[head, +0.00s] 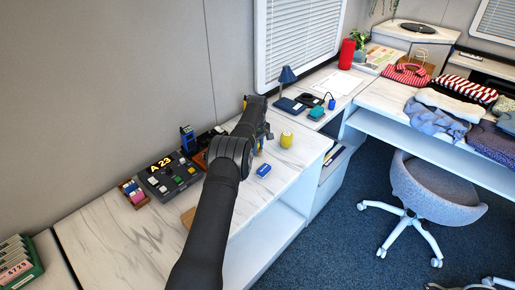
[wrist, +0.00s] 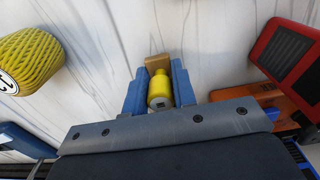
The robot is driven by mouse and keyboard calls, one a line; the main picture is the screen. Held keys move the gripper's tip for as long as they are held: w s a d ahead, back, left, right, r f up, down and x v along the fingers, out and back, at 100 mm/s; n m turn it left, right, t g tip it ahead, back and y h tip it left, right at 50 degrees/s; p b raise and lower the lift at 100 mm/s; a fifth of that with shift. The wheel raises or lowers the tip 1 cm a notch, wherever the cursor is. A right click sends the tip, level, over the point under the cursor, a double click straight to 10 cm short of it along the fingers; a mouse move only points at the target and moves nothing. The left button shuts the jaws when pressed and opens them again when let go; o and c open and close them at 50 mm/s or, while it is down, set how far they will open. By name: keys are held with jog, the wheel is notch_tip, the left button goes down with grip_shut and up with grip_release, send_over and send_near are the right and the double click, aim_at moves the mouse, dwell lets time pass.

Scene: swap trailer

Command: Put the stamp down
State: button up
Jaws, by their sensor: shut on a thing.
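My gripper (wrist: 158,85) has its blue fingers closed on both sides of the stamp (wrist: 160,86), which has a yellow handle and a tan block at its far end. White marbled counter shows beyond the block; I cannot tell whether the block touches it. In the head view my gripper (head: 262,130) is over the back of the counter, left of the yellow twine ball, and my arm hides most of the stamp.
The yellow twine ball (wrist: 28,62) stands left; a red-framed dark pad (wrist: 288,52) lies right. A blue block (head: 263,170) lies nearer the front edge. A dark panel reading "A 23" (head: 168,178) stands left. The marbled counter (head: 110,235) is clear at front left.

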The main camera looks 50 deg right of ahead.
jog(key=shift+f, duration=0.25)
jog(key=shift+f, duration=0.1)
jog(key=o, duration=1)
notch_tip(320, 180, up, 12)
jog(key=shift+r, duration=0.1)
jog(key=shift+f, duration=4.25)
jog(key=shift+f, duration=0.1)
